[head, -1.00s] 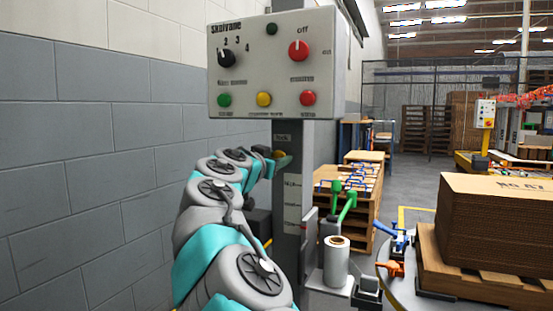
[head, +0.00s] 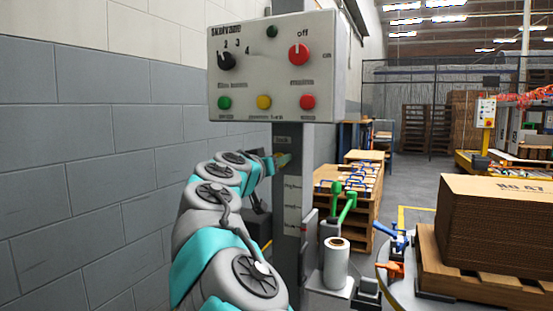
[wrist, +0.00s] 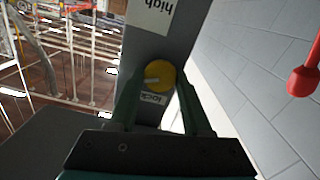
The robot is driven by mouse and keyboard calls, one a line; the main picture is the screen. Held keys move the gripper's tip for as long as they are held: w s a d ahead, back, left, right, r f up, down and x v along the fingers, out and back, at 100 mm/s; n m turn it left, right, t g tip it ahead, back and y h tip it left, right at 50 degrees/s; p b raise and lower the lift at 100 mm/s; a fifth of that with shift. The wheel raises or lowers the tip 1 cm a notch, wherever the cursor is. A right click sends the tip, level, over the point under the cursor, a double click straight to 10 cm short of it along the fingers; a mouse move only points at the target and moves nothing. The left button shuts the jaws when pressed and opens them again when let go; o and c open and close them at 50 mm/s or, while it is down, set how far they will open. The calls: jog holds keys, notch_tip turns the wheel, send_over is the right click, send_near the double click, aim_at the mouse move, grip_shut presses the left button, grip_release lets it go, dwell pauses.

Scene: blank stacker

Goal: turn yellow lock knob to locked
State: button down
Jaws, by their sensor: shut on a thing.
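The yellow lock knob (wrist: 160,75) is round with a pale pointer mark on its left part, and it sits on the grey column (wrist: 160,42). A "lock" label, upside down in the wrist view, lies just below it between the fingers. My gripper (wrist: 160,90) has its green fingers on both sides of the knob and is shut on it. In the head view my gripper (head: 283,160) is at the column, below the control box, and the knob is hard to make out there.
The control box (head: 325,75) with dials and coloured buttons hangs above my gripper. A block wall (head: 80,180) runs along the left. A film roll (head: 336,265) and a turntable with stacked cardboard (head: 500,235) stand to the right. A red lever-like part (wrist: 303,80) shows in the wrist view.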

jog(key=shift+a+n+p, duration=0.15)
jog(key=shift+n+p, duration=3.9)
jog(key=shift+n, duration=2.55)
jog(key=shift+f, duration=0.1)
jog(key=shift+c, duration=1.7)
grip_release()
